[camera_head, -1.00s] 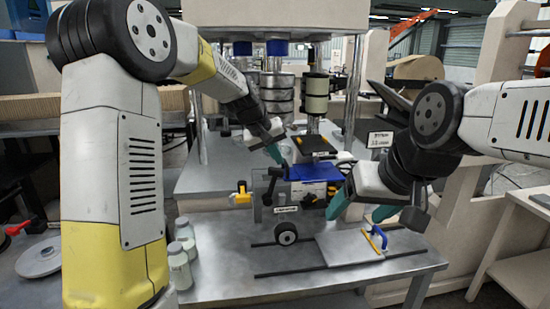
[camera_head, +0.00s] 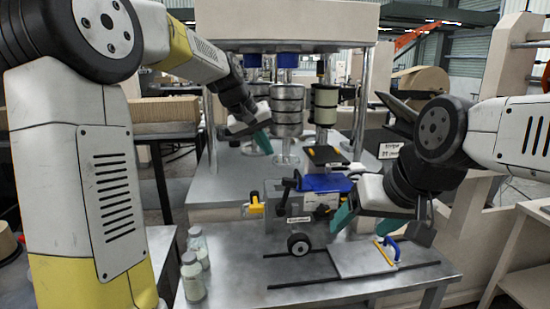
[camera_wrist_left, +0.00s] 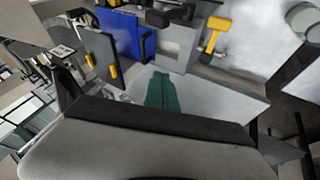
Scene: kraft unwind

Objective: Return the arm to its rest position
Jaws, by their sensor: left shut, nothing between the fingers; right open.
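My left gripper (camera_head: 262,141) has green fingers and is held in the air left of centre in the head view, above and behind the grey machine (camera_head: 297,212). Its fingers are together and empty; they also show in the left wrist view (camera_wrist_left: 165,93). My right gripper (camera_head: 372,217) has its green fingers spread apart and empty. It is right of the grey machine, above the light plate (camera_head: 362,262) with a blue handle (camera_head: 391,245).
Two jars (camera_head: 193,277) stand at the table's left edge (camera_head: 225,295). A post with stacked metal discs (camera_head: 287,112) and a spool (camera_head: 325,104) stand behind. Dark rails (camera_head: 330,284) run along the front table.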

